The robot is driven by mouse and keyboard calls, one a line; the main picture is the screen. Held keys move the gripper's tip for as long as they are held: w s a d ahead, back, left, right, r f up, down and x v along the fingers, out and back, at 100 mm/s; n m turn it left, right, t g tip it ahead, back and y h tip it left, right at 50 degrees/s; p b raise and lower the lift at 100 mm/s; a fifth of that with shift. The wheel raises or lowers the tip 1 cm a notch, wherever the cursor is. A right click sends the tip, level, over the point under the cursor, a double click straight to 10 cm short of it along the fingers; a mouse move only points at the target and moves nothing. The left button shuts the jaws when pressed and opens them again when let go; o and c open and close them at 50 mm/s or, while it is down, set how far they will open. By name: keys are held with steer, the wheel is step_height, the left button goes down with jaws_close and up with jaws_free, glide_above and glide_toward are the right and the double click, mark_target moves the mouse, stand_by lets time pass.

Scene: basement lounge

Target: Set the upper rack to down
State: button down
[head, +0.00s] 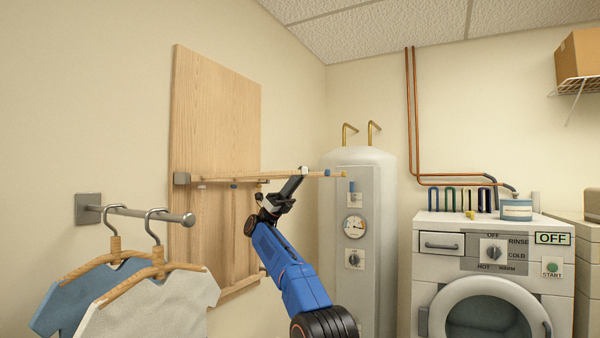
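A tall wooden panel (215,110) is fixed to the left wall. The upper rack (225,179), a frame of thin wooden bars, stands out from the panel at about mid-height and looks roughly level, seen nearly edge-on. A grey bracket (182,179) sits at its left end. My gripper (302,173) is at the end of my blue arm, by the outer right part of the rack, and overlaps its bars in the picture. I cannot tell whether it touches the rack. Its fingers are too small and edge-on to show whether they are open or shut.
A metal wall rod (150,214) with shirts on hangers (150,300) juts out at the left, near the panel. A water heater (369,270) stands behind my arm. A washing machine (490,262) is at the right, with a blue tin (516,210) on top.

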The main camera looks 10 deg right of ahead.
steer(key=shift+f, duration=0.55)
steer(key=shift+f+y, duration=0.2)
steer(key=shift+y, duration=0.1)
steer(key=c, duration=1.8)
jaws_free()
